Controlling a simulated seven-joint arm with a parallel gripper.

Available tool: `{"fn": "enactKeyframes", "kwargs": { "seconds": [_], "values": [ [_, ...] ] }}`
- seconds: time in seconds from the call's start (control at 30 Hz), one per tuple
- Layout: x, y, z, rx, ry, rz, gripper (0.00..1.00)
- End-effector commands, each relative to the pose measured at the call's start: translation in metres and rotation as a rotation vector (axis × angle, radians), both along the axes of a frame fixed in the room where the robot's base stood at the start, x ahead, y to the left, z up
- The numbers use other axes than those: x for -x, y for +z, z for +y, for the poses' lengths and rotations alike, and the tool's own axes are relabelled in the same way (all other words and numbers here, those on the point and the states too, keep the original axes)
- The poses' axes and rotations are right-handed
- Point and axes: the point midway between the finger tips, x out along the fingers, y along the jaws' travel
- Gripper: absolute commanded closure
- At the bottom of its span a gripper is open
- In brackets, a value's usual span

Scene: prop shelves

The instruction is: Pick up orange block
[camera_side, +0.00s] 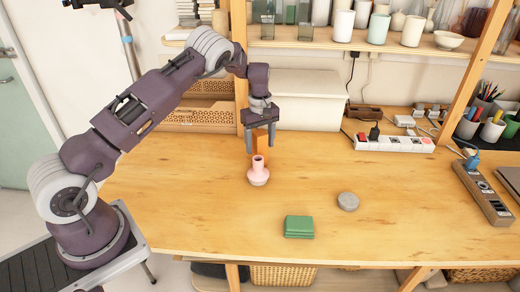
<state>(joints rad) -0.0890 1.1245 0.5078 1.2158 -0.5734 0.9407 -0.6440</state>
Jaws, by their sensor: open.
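An orange block (261,141) stands upright toward the back of the wooden table. It is partly hidden behind my gripper. My gripper (260,142) points down at the block, and its fingers are open. One finger shows at the block's left and the other in front of its right side. I cannot tell whether either finger touches the block, or how far the block sits between them.
A pink vase (258,171) stands just in front of the block. A green block-like item (299,227) and a round grey stone (348,201) lie nearer the front. A power strip (394,143) lies right. The wooden table (180,210) is clear at the left.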

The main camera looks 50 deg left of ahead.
Motion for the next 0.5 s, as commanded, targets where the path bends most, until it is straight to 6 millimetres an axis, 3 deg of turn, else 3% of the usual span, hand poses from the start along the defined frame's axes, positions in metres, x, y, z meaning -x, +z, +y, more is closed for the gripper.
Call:
{"fn": "enactKeyframes", "kwargs": {
  "seconds": [0.1, 0.4, 0.5],
  "values": [
    [-0.0001, 0.0005, 0.0000, 0.000, 0.000, 0.000, 0.40],
    [-0.0001, 0.0009, -0.0001, 0.000, -0.001, 0.000, 0.99],
    [-0.0002, 0.0012, 0.0000, 0.000, -0.001, -0.001, 1.00]
  ]
}}
